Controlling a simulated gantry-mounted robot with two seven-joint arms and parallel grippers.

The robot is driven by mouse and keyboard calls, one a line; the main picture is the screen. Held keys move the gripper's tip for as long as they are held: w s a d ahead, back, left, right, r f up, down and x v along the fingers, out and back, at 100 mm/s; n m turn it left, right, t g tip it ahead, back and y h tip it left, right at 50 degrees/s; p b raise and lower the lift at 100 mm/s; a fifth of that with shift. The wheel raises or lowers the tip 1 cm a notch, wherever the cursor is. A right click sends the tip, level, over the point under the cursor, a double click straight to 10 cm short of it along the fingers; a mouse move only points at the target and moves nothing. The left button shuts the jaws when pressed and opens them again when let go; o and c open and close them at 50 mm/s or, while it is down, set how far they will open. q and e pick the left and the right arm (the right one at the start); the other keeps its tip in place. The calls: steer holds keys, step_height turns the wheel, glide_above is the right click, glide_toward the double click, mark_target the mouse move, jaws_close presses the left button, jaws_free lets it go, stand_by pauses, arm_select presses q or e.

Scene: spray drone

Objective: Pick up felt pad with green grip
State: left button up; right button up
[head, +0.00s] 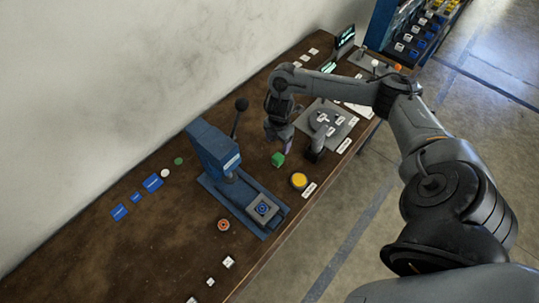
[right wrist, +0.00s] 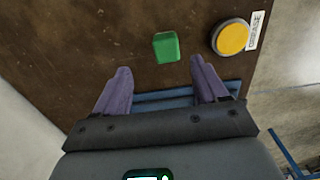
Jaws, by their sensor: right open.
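The felt pad's green grip (head: 278,160) shows as a small green block on the brown table, between the blue press and the yellow disc. In the right wrist view the green grip (right wrist: 166,46) lies just beyond the fingertips, roughly between their lines. The felt under it cannot be made out. My right gripper (head: 279,137) is over the table near the green grip. In its wrist view the right gripper (right wrist: 160,66) has its two purple-grey fingers wide apart with nothing between them. My left gripper is not in view.
A yellow disc (head: 299,180) in a dark holder stands right of the green grip; its label shows in the wrist view. A blue press (head: 215,150) with a lever stands to the left. A grey fixture plate (head: 340,118) lies behind.

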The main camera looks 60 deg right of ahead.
mark_target(278, 157)
steer(key=f, duration=0.4)
steer(key=shift+s+a+b, duration=0.1)
steer(key=shift+s+b, duration=0.3)
steer(key=shift+f, duration=0.9)
steer(key=f, duration=0.3)
steer(key=shift+a+f, duration=0.15)
steer(key=shift+a, duration=0.25)
steer(key=shift+d+f, duration=0.1)
steer(key=shift+f, duration=0.4)
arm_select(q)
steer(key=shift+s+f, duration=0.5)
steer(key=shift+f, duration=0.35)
arm_select(e)
steer(key=shift+c, duration=0.3)
steer(key=c, duration=1)
steer(key=shift+r, duration=0.1)
